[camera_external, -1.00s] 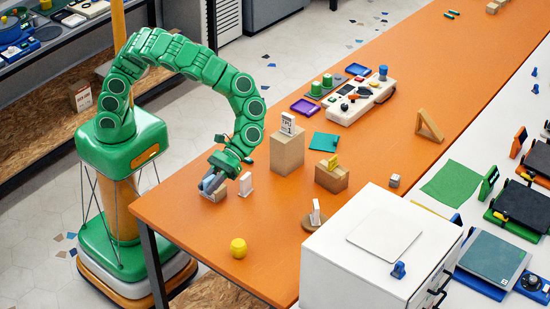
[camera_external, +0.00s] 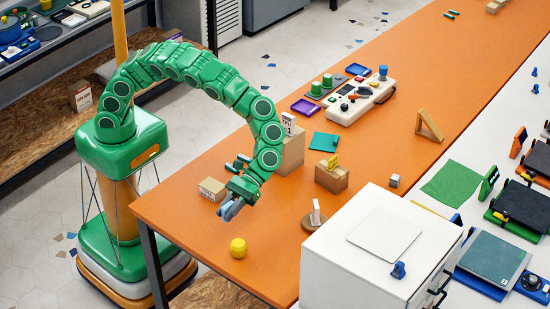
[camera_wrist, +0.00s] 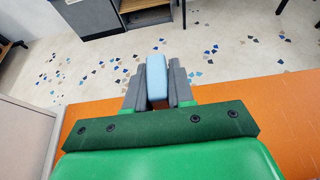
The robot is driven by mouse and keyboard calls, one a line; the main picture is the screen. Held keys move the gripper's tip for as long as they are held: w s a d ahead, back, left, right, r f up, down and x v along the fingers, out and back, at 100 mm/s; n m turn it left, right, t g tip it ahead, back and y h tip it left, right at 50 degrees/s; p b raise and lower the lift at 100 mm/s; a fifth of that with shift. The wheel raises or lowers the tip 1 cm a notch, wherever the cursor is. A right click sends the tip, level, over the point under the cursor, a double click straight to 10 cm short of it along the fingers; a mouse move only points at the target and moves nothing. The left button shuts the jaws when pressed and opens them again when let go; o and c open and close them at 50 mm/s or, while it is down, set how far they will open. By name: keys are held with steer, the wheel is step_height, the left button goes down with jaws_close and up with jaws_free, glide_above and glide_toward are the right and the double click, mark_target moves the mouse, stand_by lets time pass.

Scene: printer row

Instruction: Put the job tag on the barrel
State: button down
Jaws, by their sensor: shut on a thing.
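My gripper (camera_external: 229,212) is shut on a small light blue piece, likely the job tag (camera_wrist: 156,77), which stands upright between the grey fingers in the wrist view. In the external view the fingers mostly hide it. The yellow barrel (camera_external: 238,248) stands on the orange table near its front edge. My gripper is above the table, behind and slightly left of the barrel, apart from it. The wrist view does not show the barrel.
A low labelled cardboard block (camera_external: 212,189) sits left of my gripper. A tall box (camera_external: 287,150) with a white tag and a shorter box (camera_external: 331,178) with a yellow tag stand behind. A white cabinet (camera_external: 375,250) stands right; a round wooden base (camera_external: 312,222) is beside it.

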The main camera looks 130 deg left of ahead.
glide_above(237, 244)
steer(key=shift+s+a+f, duration=0.1)
steer(key=shift+f, duration=3.75)
steer(key=shift+f, duration=0.1)
steer(key=c, duration=1)
jaws_free()
